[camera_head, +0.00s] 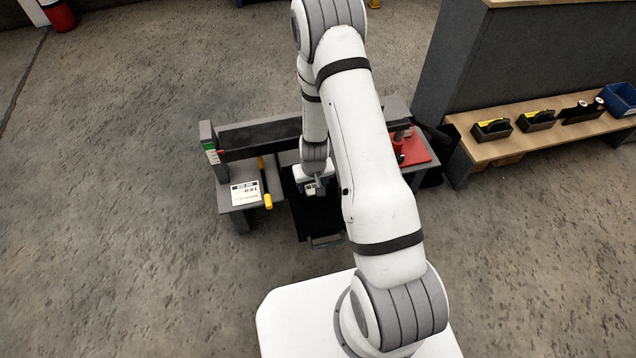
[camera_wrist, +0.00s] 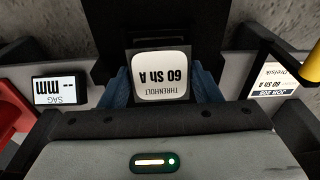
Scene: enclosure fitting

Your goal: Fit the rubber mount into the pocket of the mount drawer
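The rubber mount (camera_wrist: 161,76) shows in the wrist view as a dark block with a white label reading "THREHOLT 60 Sh A", upside down. The blue fingers of my gripper (camera_wrist: 162,88) stand against its left and right sides, shut on it. In the head view my gripper (camera_head: 314,187) is small, over the dark open mount drawer (camera_head: 318,218) at the front of the grey fixture. Dark drawer surfaces also show beyond the mount in the wrist view (camera_wrist: 110,42). The pocket cannot be made out, nor the height of the mount above the drawer.
A job card (camera_head: 245,193) and a yellow handle (camera_head: 267,200) lie left of the drawer. A dark beam (camera_head: 262,139) spans behind. A red plate (camera_head: 415,152) is at right. The wrist view shows a "SAG -- mm" display (camera_wrist: 60,90). A wooden shelf (camera_head: 487,151) bears several black holders.

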